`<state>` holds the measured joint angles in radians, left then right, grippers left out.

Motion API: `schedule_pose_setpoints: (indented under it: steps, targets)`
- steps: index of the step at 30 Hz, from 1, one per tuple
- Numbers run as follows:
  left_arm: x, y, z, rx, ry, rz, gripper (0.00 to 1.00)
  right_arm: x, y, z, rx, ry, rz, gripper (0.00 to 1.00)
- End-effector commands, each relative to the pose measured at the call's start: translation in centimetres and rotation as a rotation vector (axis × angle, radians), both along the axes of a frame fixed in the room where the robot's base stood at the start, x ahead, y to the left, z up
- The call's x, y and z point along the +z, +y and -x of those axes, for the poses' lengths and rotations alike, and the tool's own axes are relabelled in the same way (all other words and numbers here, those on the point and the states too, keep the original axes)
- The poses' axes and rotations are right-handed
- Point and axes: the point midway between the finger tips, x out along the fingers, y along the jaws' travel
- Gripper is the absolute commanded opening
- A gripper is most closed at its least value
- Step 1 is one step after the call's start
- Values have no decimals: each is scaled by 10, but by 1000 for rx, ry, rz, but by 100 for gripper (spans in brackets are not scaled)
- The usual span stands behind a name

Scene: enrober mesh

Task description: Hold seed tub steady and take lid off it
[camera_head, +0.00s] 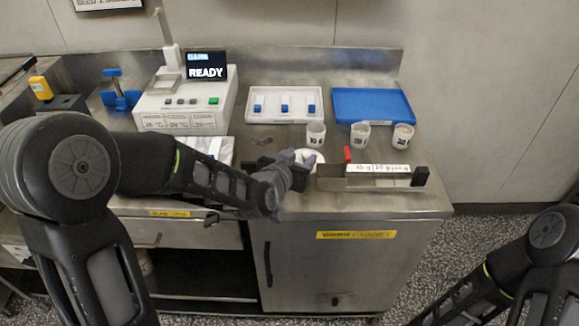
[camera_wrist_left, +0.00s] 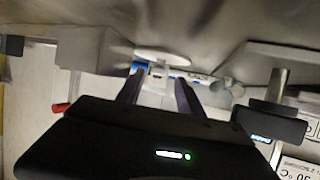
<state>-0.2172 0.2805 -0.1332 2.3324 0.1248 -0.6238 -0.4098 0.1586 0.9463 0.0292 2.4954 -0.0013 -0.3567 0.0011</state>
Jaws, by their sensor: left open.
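A white round tub (camera_head: 315,156) stands on the steel counter, partly hidden behind my left gripper (camera_head: 297,160). In the left wrist view a flat white disc, which looks like its lid (camera_wrist_left: 162,53), shows just beyond the fingertips. A narrower white part shows below the disc, between the two dark fingers of the left gripper (camera_wrist_left: 158,88). These fingers are apart; I cannot tell whether they touch the tub. My right arm shows at the lower right of the head view, but its gripper is out of frame.
Several small white cups, including a left one (camera_head: 316,134) and a right one (camera_head: 403,136), stand behind the tub. A metal holder (camera_head: 373,184) with a red-ended part sits close to its right. A white tray (camera_head: 285,117), blue tray (camera_head: 372,105) and READY machine (camera_head: 186,108) stand further back.

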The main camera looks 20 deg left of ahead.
Motion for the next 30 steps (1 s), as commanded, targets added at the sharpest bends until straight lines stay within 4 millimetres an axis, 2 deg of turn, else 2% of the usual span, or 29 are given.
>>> schedule_pose_setpoints:
  steps: [6,12,18,30]
  targets:
    - [20,6,44,0,-3,1,44,0,0,0,0,0,0,97]
    - [27,9,64,1,-3,0,44,-11,0,0,0,-1,0,97]
    - [30,10,72,-1,-1,0,44,-12,0,0,0,-1,0,97]
    - [30,10,72,0,0,-1,44,-12,0,0,0,-1,0,97]
